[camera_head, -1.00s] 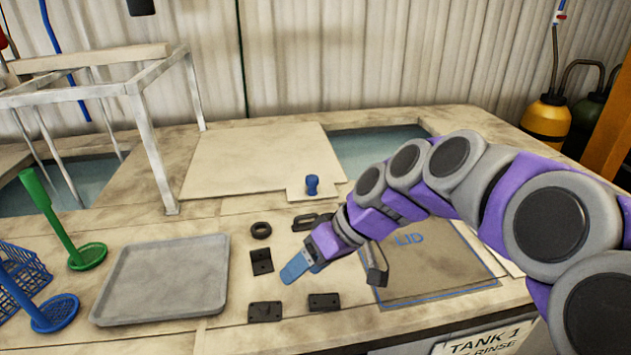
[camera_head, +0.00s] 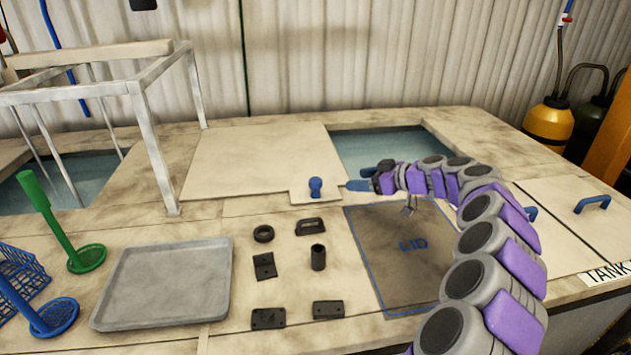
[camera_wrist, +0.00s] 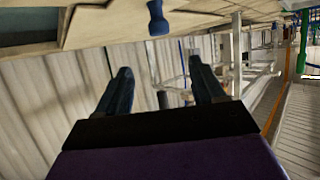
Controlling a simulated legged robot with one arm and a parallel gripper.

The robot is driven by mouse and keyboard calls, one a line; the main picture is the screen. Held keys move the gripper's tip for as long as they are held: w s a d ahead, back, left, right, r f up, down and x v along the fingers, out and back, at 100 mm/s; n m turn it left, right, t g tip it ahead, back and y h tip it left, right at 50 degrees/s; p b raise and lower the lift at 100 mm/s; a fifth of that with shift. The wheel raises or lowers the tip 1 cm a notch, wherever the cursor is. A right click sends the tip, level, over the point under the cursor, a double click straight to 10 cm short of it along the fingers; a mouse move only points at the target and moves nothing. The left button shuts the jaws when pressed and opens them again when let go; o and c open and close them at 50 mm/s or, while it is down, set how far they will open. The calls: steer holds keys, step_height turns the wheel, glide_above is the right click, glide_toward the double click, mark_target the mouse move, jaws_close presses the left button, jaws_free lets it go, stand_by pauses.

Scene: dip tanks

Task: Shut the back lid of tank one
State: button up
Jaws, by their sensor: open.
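The back lid (camera_head: 258,160) is a flat beige panel lying on the bench top, left of the open tank water (camera_head: 385,148). A blue knob (camera_head: 315,187) stands on a tab at its front right corner. The knob also shows at the top of the wrist view (camera_wrist: 157,18). My gripper (camera_head: 352,185) is just right of the knob, apart from it. In the wrist view its two dark fingers (camera_wrist: 160,75) are spread with nothing between them. My forearm covers the bench area just in front of the opening's right part.
A blue-outlined "LID" area (camera_head: 400,260) lies in front of the opening. Small black parts, including a cylinder (camera_head: 318,257), sit left of it. A grey tray (camera_head: 165,285) and a metal frame (camera_head: 150,145) are further left. A closed panel with blue handle (camera_head: 592,204) is right.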

mark_target(319, 181)
steer(key=b+x, duration=0.1)
steer(key=x, duration=1.6)
steer(key=shift+w+d+b, duration=0.1)
steer(key=shift+b, duration=0.3)
steer(key=shift+c, duration=0.4)
jaws_close()
